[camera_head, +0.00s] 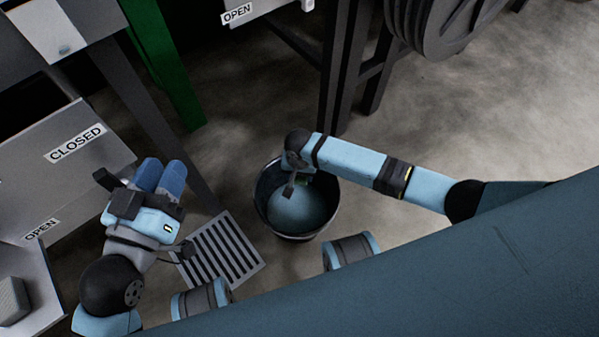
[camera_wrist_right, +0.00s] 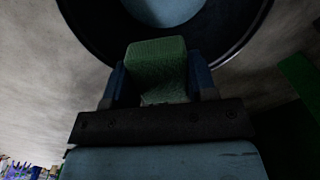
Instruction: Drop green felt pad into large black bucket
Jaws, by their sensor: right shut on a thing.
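The large black bucket (camera_head: 262,212) stands on the floor near the middle of the head view. Its inside shows a pale blue round surface. My right gripper (camera_head: 301,181) is over the bucket's mouth. In the right wrist view its blue fingers are shut on the green felt pad (camera_wrist_right: 157,68), with the bucket's dark rim (camera_wrist_right: 92,38) beyond it.
A slatted grey grate (camera_head: 222,252) lies left of the bucket. Grey drawers marked CLOSED (camera_head: 76,143) and OPEN are at the left. A green post (camera_head: 165,65) and dark table legs (camera_head: 345,70) stand behind. The floor at the right is clear.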

